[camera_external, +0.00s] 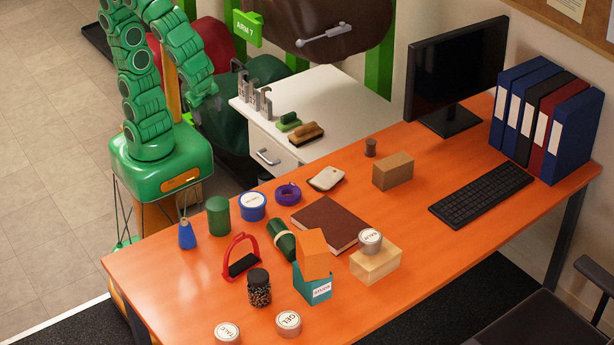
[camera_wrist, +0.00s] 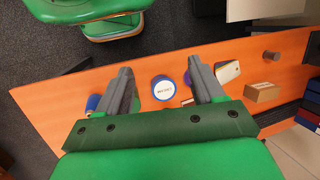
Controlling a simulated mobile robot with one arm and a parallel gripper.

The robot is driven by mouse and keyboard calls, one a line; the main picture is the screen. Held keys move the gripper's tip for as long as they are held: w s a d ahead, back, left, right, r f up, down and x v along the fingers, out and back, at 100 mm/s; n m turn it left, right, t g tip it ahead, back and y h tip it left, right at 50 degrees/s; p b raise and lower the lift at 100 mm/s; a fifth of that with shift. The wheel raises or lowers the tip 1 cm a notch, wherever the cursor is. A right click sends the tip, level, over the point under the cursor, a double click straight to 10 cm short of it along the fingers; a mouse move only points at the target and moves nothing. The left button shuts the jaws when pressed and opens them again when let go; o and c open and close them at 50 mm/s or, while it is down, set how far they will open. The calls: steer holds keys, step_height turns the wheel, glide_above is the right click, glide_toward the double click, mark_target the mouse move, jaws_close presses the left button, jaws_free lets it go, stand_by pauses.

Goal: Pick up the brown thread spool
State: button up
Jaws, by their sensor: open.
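The brown thread spool (camera_external: 371,147) is a small dark brown cylinder. It stands upright on the orange desk near its back edge, behind the cardboard box (camera_external: 393,171). In the wrist view the spool (camera_wrist: 271,55) is at the upper right, near the desk edge, with the cardboard box (camera_wrist: 261,92) below it. My gripper (camera_wrist: 160,66) is open and empty, its two grey fingers spread apart. The spool lies well to the right of both fingers, not between them. In the external view my green arm is folded at the upper left, away from the spool.
A pale phone-like slab (camera_external: 326,178), a purple tape roll (camera_external: 288,194) and a blue tin (camera_external: 252,206) stand left of the spool. A monitor (camera_external: 455,75) is to its right. A white cabinet (camera_external: 330,98) with brushes adjoins the desk's back. Desk around the spool is clear.

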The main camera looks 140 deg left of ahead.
steer(key=w+a+m+g+y, duration=0.1)
steer(key=w+a+g+y, duration=0.15)
steer(key=a, duration=0.85)
steer(key=w+a+m+g+y, duration=0.1)
steer(key=w+a+y, duration=0.2)
steer(key=a, duration=0.8)
steer(key=m+y, duration=0.5)
steer(key=m, duration=0.3)
glide_above(368, 149)
steer(key=d, duration=1)
step_height(368, 149, down, 13)
steer(key=a+f+m+t, duration=0.1)
steer(key=f+m, duration=0.1)
steer(key=f, duration=0.3)
steer(key=w+a+f+m+t, duration=0.1)
steer(key=a+f+m, duration=0.1)
steer(key=f, duration=0.2)
steer(key=a+f+m+t, duration=0.1)
steer(key=a+f, duration=0.1)
steer(key=f, duration=0.3)
steer(key=shift+w+f+m, duration=0.25)
steer(key=shift+f+m, duration=0.1)
steer(key=shift+m, duration=0.05)
steer(key=shift+h+x, duration=0.25)
steer(key=shift+x, duration=0.85)
steer(key=x, duration=0.4)
steer(key=shift+s+f, duration=0.25)
steer(key=shift+a+f, duration=0.15)
steer(key=shift+a, duration=0.45)
steer(key=shift+s, duration=0.1)
